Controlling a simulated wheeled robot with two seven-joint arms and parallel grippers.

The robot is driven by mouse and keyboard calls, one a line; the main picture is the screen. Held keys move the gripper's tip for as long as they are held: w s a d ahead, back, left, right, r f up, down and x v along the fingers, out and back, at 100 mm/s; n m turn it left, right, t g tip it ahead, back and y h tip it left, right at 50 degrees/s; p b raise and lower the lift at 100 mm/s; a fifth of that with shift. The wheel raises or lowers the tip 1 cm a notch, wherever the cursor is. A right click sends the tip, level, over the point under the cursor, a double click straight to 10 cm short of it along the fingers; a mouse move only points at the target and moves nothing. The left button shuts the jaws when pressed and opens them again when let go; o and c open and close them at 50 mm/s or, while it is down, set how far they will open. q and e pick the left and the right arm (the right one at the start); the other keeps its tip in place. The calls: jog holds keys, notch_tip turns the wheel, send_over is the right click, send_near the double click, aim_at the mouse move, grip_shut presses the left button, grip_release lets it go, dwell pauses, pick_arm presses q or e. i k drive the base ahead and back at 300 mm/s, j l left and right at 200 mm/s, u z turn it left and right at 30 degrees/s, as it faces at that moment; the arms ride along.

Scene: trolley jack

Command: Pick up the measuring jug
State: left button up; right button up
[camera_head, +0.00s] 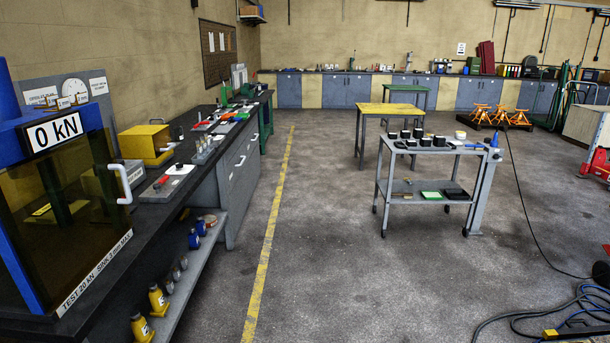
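I cannot make out a measuring jug for certain in the head view. A small cream round item (460,135) stands at the back of the grey trolley (428,193), too small to identify. Neither of my grippers is in view.
A long dark workbench (150,215) runs along the left, with a blue press (60,190) at its near end. A yellow-topped table (390,109) stands behind the trolley. Hoses (540,316) lie at lower right. Open floor (320,240) lies between bench and trolley.

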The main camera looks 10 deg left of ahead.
aim_at(178, 132)
jog(key=i, duration=3.4)
jog(key=i+u, duration=0.15)
jog(key=i, duration=0.25)
jog(key=i+l+u, duration=0.15)
jog(key=i, duration=0.3)
jog(key=i+l+u, duration=0.15)
jog(key=i, duration=0.25)
jog(key=i+l+u, duration=0.15)
jog(key=i, duration=0.25)
